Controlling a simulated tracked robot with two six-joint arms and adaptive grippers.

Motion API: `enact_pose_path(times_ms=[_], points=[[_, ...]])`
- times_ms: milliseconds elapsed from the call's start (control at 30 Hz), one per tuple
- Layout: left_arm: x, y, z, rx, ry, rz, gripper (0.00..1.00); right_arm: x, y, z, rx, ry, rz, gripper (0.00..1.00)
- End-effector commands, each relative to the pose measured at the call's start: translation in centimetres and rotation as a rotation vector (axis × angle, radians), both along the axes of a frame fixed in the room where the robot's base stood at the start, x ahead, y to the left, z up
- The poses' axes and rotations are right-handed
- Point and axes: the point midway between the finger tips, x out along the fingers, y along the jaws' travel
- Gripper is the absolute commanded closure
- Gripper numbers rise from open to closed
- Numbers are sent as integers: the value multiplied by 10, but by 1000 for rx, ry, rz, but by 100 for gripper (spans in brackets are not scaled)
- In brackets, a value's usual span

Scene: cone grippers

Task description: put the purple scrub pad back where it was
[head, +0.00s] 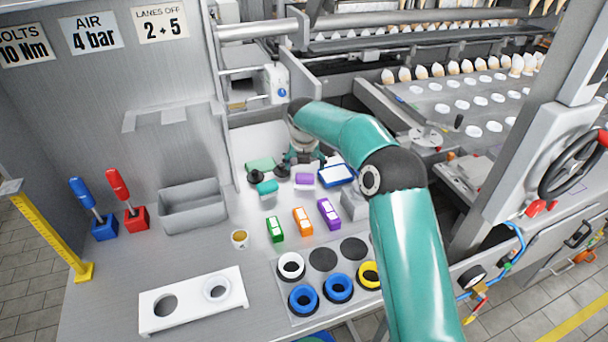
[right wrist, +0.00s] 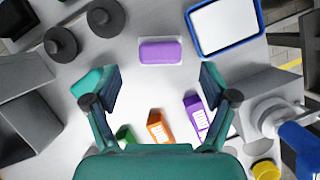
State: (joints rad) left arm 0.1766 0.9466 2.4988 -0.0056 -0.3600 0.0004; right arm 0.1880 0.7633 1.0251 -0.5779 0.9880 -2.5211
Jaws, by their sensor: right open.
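The purple scrub pad (head: 304,179) lies flat on the grey worktop, left of a blue-rimmed white tray. In the right wrist view the pad (right wrist: 160,50) is whole and in front of my fingertips, apart from both. My right gripper (right wrist: 157,88) is open with nothing between its fingers. In the head view my right gripper (head: 303,158) is partly hidden by its own arm, just behind the pad. Three small labelled boxes stand nearby: green (head: 275,229), orange (head: 303,221) and purple (head: 329,213). My left gripper is not in view.
The blue-rimmed tray (head: 336,176) is close right of the pad. A teal piece (head: 267,187) and dark round knobs (right wrist: 60,44) are to its left. A grey bin (head: 193,207), a small cup (head: 239,238) and a ring plate (head: 322,285) stand farther off. Bare worktop surrounds the pad.

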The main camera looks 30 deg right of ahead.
Motion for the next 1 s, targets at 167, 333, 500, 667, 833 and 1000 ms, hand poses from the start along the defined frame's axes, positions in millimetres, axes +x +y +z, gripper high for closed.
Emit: enact_pose_path(times_ms=[167,333,500,667,833,1000], points=[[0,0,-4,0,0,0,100,-9,7,31,-1,-3,1,16],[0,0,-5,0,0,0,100,-14,12,47,-1,-1,1,16],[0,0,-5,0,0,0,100,-16,12,51,0,0,1,16],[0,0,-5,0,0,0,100,-15,12,51,0,0,1,16],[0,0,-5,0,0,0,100,-15,12,51,0,0,1,16],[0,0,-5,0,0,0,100,-15,12,51,0,0,1,16]])
